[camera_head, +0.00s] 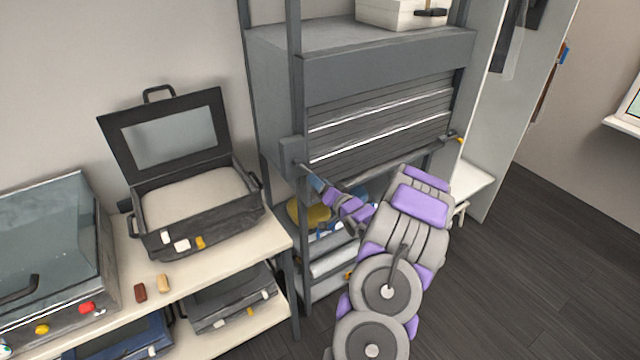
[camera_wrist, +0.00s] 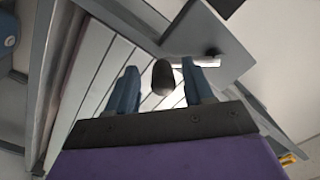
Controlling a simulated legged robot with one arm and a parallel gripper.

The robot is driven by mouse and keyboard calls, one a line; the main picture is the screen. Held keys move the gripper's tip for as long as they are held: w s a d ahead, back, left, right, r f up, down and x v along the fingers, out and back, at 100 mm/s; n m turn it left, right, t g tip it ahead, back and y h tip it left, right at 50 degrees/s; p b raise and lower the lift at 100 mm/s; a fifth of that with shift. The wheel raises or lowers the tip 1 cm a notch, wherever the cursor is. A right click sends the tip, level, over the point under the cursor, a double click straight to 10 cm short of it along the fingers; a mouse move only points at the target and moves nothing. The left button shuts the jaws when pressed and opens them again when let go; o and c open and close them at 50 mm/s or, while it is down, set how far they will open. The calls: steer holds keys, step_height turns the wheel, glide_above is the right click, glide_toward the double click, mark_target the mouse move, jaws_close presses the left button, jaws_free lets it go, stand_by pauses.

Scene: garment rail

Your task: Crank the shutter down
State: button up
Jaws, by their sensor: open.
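The grey slatted shutter (camera_head: 380,118) hangs partly lowered in the dark cabinet frame, with its bottom edge above an open gap. The crank's grey housing (camera_head: 292,156) is on the cabinet's left post. In the wrist view, the dark rounded crank knob (camera_wrist: 163,78) sits between the two blue fingers of my gripper (camera_wrist: 160,82), with a pale crank arm (camera_wrist: 195,62) behind it. The fingers are open, with visible space on both sides of the knob. In the head view my gripper (camera_head: 317,184) is just below the housing, and the knob is hard to make out there.
Below the shutter, a yellow item (camera_head: 308,212) and folded things sit on shelves. A bench (camera_head: 265,243) at left bears an open dark case (camera_head: 200,222) and a glass-lidded case (camera_head: 55,245). A white box (camera_head: 400,14) stands on top. Dark floor (camera_head: 540,250) at right is clear.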

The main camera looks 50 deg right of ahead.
steer(key=shift+w+d+r, duration=0.1)
steer(key=shift+w, duration=0.15)
jaws_close()
stand_by(0.4)
